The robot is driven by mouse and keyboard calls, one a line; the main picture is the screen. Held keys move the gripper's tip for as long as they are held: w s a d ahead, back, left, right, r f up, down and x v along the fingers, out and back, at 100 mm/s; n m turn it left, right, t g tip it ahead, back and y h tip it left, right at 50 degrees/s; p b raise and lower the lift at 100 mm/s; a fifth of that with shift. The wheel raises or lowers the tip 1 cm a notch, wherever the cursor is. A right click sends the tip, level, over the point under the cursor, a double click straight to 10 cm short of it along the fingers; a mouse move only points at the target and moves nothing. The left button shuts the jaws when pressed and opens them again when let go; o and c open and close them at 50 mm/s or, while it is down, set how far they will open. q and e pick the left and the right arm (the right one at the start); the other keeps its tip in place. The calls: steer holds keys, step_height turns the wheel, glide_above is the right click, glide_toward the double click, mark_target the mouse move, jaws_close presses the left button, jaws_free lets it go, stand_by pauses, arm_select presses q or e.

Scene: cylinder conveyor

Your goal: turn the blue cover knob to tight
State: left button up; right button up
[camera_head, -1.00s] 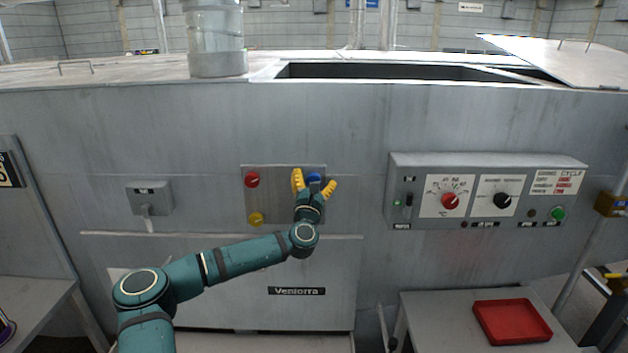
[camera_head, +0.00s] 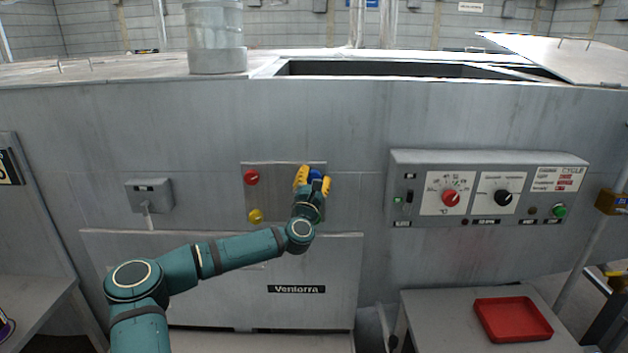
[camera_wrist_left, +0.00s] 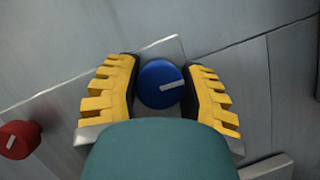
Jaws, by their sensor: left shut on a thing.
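The blue cover knob (camera_head: 315,176) sits at the upper right of a metal plate (camera_head: 283,205) on the machine's front. My left gripper (camera_head: 314,180) is at the knob, its yellow fingers on either side, shut on it. The left wrist view shows the blue knob (camera_wrist_left: 160,84) between the two yellow fingers (camera_wrist_left: 162,88), with a pale mark on its face pointing to the right and slightly up. The lower part of the knob's surroundings is hidden by my gripper's body. My right gripper is in neither view.
A red knob (camera_head: 251,177) and a yellow knob (camera_head: 255,215) share the plate. A control box (camera_head: 488,160) with dials juts out to the right. A red tray (camera_head: 512,319) rests on a table at lower right. A small grey box (camera_head: 149,194) is at left.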

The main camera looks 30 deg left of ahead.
arm_select(q)
steer(key=m+h+b, duration=0.1)
steer(key=m+h, duration=0.1)
steer(key=m, duration=0.2)
steer(key=shift+m, duration=0.4)
steer(key=m+h, duration=0.1)
steer(key=m, duration=0.1)
steer(key=m+g+h+b, duration=0.1)
steer(key=m, duration=0.2)
steer(key=shift+r, duration=0.1)
steer(key=m, duration=0.2)
steer(key=m+g, duration=0.1)
steer(key=m, duration=0.1)
steer(key=shift+m+g+h+b, duration=0.3)
steer(key=shift+m+g, duration=0.7)
steer(key=shift+m, duration=0.7)
steer(key=o, duration=1.2)
steer(key=shift+w+f, duration=0.1)
steer(key=shift+f, duration=0.1)
